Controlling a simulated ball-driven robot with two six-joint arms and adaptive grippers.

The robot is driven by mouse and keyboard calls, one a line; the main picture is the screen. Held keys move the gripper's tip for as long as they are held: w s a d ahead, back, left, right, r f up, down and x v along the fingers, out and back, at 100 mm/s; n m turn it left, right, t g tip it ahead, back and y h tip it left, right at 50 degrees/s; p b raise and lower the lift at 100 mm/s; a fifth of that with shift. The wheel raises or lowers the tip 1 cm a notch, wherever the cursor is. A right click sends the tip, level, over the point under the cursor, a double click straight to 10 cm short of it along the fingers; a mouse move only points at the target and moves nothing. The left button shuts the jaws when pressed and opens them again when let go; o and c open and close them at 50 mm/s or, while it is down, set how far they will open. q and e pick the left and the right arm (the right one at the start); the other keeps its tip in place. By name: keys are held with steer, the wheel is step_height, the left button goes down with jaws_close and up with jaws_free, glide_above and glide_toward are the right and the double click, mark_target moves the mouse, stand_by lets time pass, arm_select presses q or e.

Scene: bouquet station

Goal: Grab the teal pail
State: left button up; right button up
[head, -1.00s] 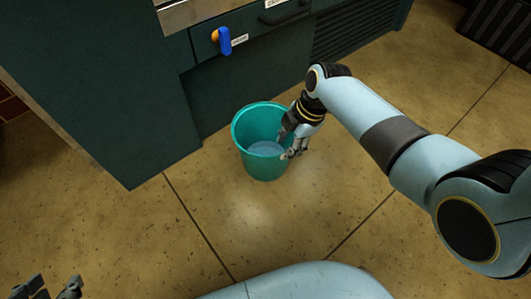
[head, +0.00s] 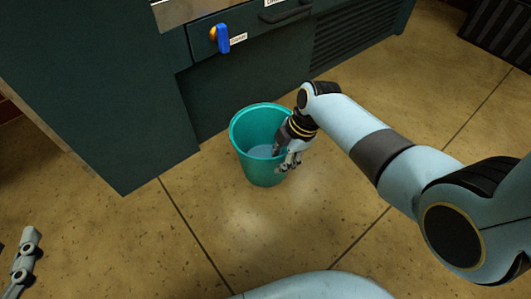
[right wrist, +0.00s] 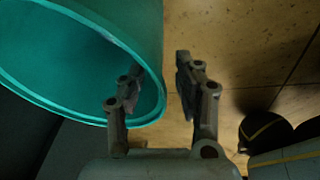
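The teal pail (head: 262,172) stands upright on the floor in front of a dark green cabinet. Its inside bottom looks pale blue. My right gripper (head: 286,158) is at the pail's right rim, pointing down. In the right wrist view the pail (right wrist: 130,28) fills the upper left. There the gripper's two fingers (right wrist: 155,85) are apart, with the rim's right edge between them. One finger overlaps the pail's opening and the other is outside. I cannot tell whether either touches the wall. My left gripper (head: 27,262) shows only partly at the lower left, away from the pail.
The dark green cabinet (head: 110,90) stands close behind and left of the pail. It has a blue knob (head: 221,40) and a vented panel (head: 350,38). A dark ribbed object (head: 497,30) is at the upper right. The tiled floor (head: 215,215) in front of the pail is clear.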

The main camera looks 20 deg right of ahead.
mark_target(277, 164)
step_height(277, 164, down, 2)
steer(key=shift+w+f+b, duration=0.1)
steer(key=shift+w+b, duration=0.05)
steer(key=shift+b, duration=0.75)
steer(key=shift+b+x, duration=1)
steer(key=shift+x, duration=0.15)
arm_select(q)
step_height(277, 164, up, 24)
steer(key=w+d+m+t+h, duration=0.2)
steer(key=m+t+h, duration=0.3)
steer(key=t, duration=0.5)
steer(key=shift+w+d+f+t+h, duration=0.15)
steer(key=shift+w+d+t+h, duration=0.25)
steer(key=shift+h, duration=0.8)
arm_select(e)
steer(key=shift+c, duration=0.3)
jaws_close()
steer(key=shift+w, duration=0.1)
steer(key=shift+w, duration=0.1)
